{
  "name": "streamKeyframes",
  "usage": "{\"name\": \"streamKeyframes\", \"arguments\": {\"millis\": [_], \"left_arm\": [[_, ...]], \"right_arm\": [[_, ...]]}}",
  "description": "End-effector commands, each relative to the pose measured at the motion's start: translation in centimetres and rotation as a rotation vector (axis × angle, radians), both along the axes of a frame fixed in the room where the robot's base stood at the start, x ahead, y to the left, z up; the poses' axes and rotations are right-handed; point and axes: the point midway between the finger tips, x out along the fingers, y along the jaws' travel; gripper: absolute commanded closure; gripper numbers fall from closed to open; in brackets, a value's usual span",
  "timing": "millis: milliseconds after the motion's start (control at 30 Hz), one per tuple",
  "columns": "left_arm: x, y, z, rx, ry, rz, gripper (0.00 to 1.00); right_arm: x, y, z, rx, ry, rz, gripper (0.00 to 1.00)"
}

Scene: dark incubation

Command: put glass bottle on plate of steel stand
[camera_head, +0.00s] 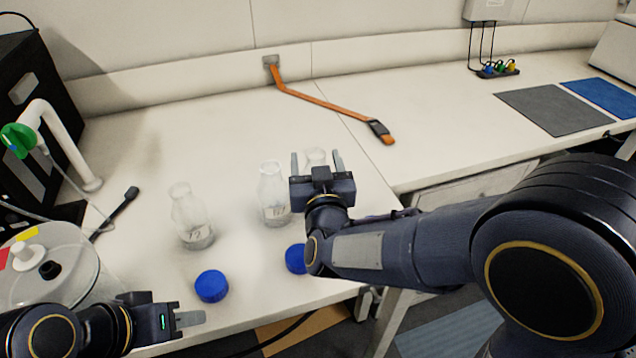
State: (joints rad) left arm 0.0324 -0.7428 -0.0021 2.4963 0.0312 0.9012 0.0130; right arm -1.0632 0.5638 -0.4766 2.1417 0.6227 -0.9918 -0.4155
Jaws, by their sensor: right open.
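Three clear glass bottles stand upright on the white bench: one at the left (191,216), one in the middle (273,195), and one (316,157) mostly hidden behind my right gripper. My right gripper (317,163) is open, its two fingers pointing away from me, with the third bottle showing between them; I cannot tell whether they touch it. My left gripper (190,319) is low at the left near the bench's front edge, with no object visible at its fingers. I cannot make out a steel stand or its plate.
Two blue caps (211,286) (296,258) lie near the front edge. A clear round vessel (45,265) and a black box stand at the left. An orange strap-like tool (325,104) lies at the back. Grey (552,109) and blue (602,97) mats lie at the right.

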Motion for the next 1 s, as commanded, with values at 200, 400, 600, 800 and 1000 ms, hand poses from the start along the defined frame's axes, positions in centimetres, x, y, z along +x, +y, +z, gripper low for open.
{"name": "streamKeyframes", "arguments": {"millis": [200, 400, 600, 800, 1000], "left_arm": [[0.0, 0.0, 0.5, 0.000, 0.000, 0.000, 0.64], [0.0, 0.0, 0.5, 0.000, 0.000, 0.000, 0.64], [0.0, 0.0, 0.5, 0.000, 0.000, 0.000, 0.64], [0.0, 0.0, 0.5, 0.000, 0.000, 0.000, 0.64], [0.0, 0.0, 0.5, 0.000, 0.000, 0.000, 0.64]], "right_arm": [[3.2, 0.2, -0.1, 0.000, 0.000, -0.002, 0.38], [3.8, 0.3, -0.2, 0.001, 0.001, 0.000, 0.38], [3.8, 0.3, -0.2, 0.002, 0.001, 0.000, 0.49], [3.8, 0.3, -0.1, 0.002, 0.001, 0.000, 0.75], [3.8, 0.3, -0.1, 0.002, 0.001, 0.000, 1.00]]}}
